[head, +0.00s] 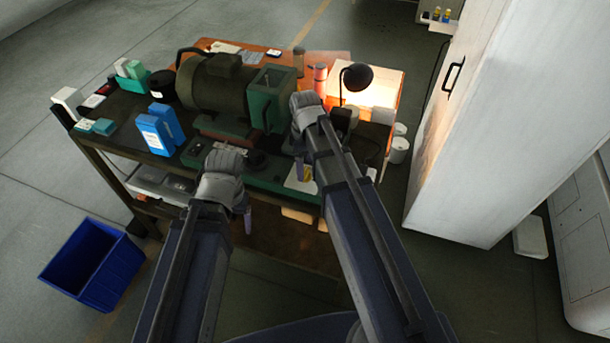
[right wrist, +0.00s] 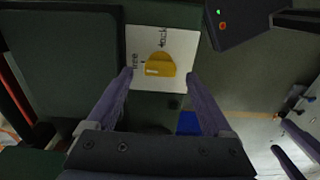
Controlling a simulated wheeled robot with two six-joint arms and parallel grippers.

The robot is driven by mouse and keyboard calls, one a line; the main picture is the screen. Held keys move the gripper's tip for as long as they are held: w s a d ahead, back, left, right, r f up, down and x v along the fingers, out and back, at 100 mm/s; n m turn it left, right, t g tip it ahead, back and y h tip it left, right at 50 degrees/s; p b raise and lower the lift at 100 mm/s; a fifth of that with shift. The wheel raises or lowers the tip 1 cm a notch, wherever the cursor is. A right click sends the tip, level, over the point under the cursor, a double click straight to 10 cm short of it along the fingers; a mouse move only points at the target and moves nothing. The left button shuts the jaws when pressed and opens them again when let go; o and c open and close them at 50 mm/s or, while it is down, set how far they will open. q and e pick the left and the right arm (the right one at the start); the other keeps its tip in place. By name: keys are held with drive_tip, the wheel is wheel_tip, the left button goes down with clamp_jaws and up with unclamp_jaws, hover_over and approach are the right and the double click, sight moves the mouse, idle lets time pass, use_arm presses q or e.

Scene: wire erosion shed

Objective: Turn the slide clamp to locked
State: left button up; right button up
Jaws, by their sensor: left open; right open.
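The slide clamp's yellow knob (right wrist: 162,64) sits on a white plate (right wrist: 176,40) in the right wrist view. The plate reads "free" at the left and "lock" at the top, and the knob's pale mark lies on its left side, towards "free". My right gripper (right wrist: 158,75) is open, with its fingers on either side of the knob in the picture; I cannot tell whether they touch it. In the head view my right gripper (head: 303,170) is over the bench's front right, by the pale plate. My left gripper (head: 247,218) is open and empty at the front edge.
A green motor-like machine (head: 218,88) stands on the bench behind my grippers. Blue boxes (head: 155,135) are on the left and a lit lamp (head: 356,76) on the right. A blue bin (head: 92,265) stands on the floor. A white cabinet (head: 490,120) is at the right.

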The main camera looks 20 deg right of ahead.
sight(305, 174)
wheel_tip(305, 174, down, 3)
drive_tip(key=shift+r+b, duration=0.2)
drive_tip(key=shift+b, duration=0.6)
use_arm(q)
wheel_tip(305, 174, down, 3)
drive_tip(key=shift+r, duration=0.2)
use_arm(e)
clamp_jaws()
